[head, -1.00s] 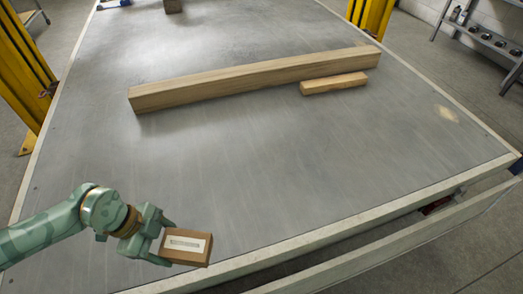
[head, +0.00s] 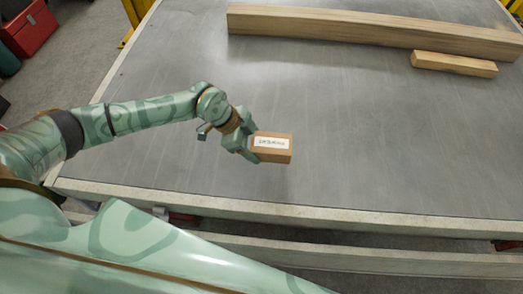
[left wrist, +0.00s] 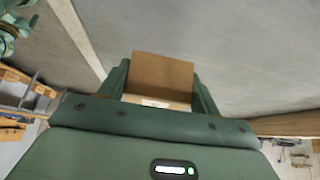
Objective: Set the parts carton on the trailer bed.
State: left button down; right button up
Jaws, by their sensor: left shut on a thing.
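The parts carton (head: 272,157) is a small brown box with a white printed label on top. My left gripper (head: 254,147) is shut on it, with the carton at the fingertips. In the head view the carton shows over the grey trailer bed (head: 350,130), inside its near edge. Whether its underside touches the bed I cannot tell. In the left wrist view the carton (left wrist: 162,76) sits between the two green fingers, with the grey bed beyond it. My right gripper is not in view.
A long wooden beam (head: 370,32) lies across the bed farther back, with a short wooden block (head: 454,64) in front of its right part. The bed around the carton is clear. A pale rim (head: 330,217) runs along the near edge. A red box (head: 28,27) stands at the upper left.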

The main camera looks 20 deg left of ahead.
pick_arm(q)
jog(key=shift+w+d+f+b, duration=0.25)
jog(key=shift+w+f+b, duration=0.25)
jog(key=shift+w+f, duration=0.45)
notch_tip(320, 180, down, 4)
jog(key=shift+d+r+b, duration=0.1)
jog(key=shift+b, duration=1.1)
jog(key=shift+r, duration=0.15)
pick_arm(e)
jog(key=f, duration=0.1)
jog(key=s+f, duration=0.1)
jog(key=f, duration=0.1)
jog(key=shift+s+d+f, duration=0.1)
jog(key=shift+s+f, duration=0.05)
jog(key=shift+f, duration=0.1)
pick_arm(q)
jog(key=shift+c, duration=1.6)
grip_release()
jog(key=p+v, duration=0.5)
jog(key=v, duration=0.7)
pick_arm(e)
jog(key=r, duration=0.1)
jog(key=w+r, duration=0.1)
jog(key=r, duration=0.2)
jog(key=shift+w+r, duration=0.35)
